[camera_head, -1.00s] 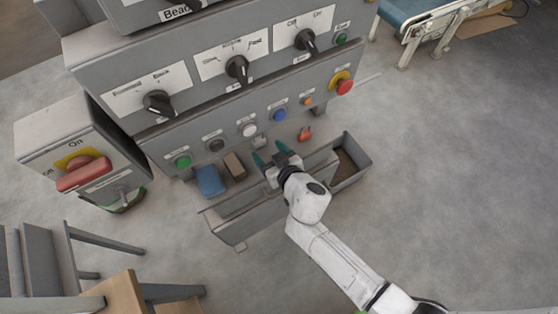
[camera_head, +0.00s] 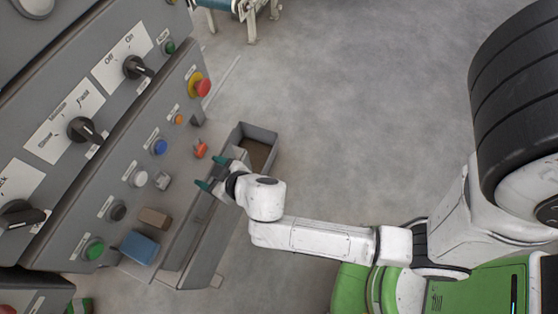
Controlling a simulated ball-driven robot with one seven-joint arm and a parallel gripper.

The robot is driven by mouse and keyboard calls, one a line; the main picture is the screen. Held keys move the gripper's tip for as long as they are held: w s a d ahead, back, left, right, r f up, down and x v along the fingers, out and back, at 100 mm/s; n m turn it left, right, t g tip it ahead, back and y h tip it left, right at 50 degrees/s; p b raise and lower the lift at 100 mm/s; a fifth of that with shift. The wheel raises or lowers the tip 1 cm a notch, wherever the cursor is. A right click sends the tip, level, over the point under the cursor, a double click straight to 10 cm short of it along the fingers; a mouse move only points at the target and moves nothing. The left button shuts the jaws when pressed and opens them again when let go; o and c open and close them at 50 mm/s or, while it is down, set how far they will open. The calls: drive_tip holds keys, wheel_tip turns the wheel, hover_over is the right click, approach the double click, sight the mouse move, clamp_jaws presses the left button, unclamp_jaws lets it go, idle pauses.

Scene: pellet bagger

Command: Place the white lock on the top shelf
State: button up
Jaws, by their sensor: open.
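A small whitish-grey lock (camera_head: 162,181) lies on the grey ledge (camera_head: 181,205) below the machine's button row. I take it to be the white lock. A red lock (camera_head: 200,150) lies farther along the same ledge. My gripper (camera_head: 211,173) has teal fingertips spread apart with nothing visible between them. It is over the ledge's outer side, to the right of the whitish lock and just below the red one, apart from the whitish lock. I cannot tell its height above the ledge. No shelf that is clearly the top shelf can be made out.
A blue block (camera_head: 138,247) and a brown block (camera_head: 154,218) lie on the ledge nearer the bottom. An open grey bin (camera_head: 262,133) stands beyond my gripper. The control panel with knobs and buttons rises at left. The floor (camera_head: 340,130) at right is clear.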

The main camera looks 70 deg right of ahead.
drive_tip(key=s+d+m+g+h, duration=0.1)
drive_tip(key=s+d+g, duration=0.2)
drive_tip(key=s+d, duration=0.2)
drive_tip(key=s+a+r+n+g+y, duration=0.1)
drive_tip(key=s+g, duration=0.6)
drive_tip(key=s, duration=0.7)
drive_tip(key=shift+a+r+n+g+y, duration=0.25)
drive_tip(key=shift+n+y, duration=0.25)
drive_tip(key=shift+y, duration=0.6)
